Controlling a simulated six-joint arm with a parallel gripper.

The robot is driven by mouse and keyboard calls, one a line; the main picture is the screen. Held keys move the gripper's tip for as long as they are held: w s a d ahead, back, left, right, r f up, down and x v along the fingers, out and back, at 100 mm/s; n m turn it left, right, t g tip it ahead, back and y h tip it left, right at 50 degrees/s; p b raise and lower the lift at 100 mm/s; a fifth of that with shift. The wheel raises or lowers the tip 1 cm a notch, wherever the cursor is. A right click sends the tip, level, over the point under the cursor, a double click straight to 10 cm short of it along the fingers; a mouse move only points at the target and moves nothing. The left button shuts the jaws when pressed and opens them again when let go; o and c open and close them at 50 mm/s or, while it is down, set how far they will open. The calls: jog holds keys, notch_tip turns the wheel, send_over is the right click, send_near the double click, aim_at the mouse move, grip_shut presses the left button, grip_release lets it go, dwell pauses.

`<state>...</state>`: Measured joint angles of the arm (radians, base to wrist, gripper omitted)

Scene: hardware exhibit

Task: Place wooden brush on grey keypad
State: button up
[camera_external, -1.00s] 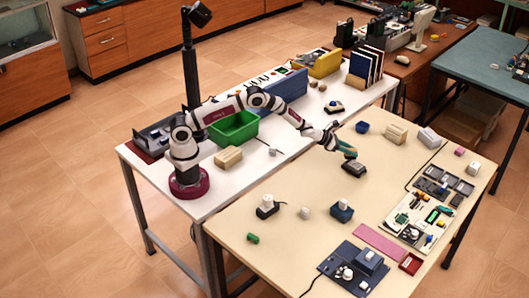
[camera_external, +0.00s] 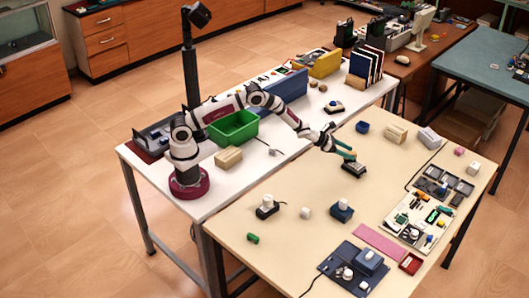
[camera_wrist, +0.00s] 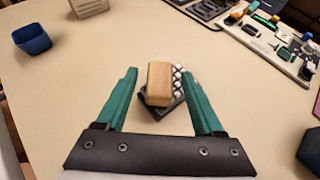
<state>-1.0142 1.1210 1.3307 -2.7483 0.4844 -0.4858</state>
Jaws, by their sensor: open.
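The wooden brush (camera_wrist: 159,85) is a tan block, seen from above in the wrist view. It appears to lie on top of the dark grey keypad (camera_wrist: 179,86), a little left of its middle. White keys show along the brush's right side. My gripper (camera_wrist: 158,74) has its green fingers open on both sides of the brush, with a visible gap at each side. In the external view, my gripper (camera_external: 349,155) is just above the keypad (camera_external: 354,171). The brush is hard to make out there.
A blue cup (camera_wrist: 33,40) stands on the cream table, and another view of it is behind my gripper (camera_external: 362,127). A cream block (camera_external: 396,133) and a board with parts (camera_external: 418,218) lie to the right. The table just in front of the keypad is clear.

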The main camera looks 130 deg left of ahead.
jog(key=v, duration=1.1)
jog(key=w+d+r+m+t+h, duration=0.4)
jog(key=w+d+r+m, duration=0.4)
jog(key=d, duration=0.3)
jog(key=w+d+r+m+h, duration=0.2)
jog(key=d+r+m+h, duration=0.15)
jog(key=d+m, duration=0.6)
jog(key=w+d+r+m+h, duration=0.2)
jog(key=d+m+h, duration=0.3)
jog(key=d, duration=0.9)
jog(key=s+d+m+g+h, duration=0.3)
jog(key=s+d+m+g, duration=0.5)
jog(key=s+d+m, duration=0.75)
jog(key=s+d+f+m+g+y, duration=0.25)
jog(key=s+m+g, duration=0.2)
jog(key=s, duration=0.35)
jog(key=s+a+m+y, duration=0.6)
jog(key=s+a+m, duration=0.1)
jog(key=s+m, duration=0.1)
jog(key=shift+s+a+f, duration=0.25)
jog(key=shift+a, duration=0.1)
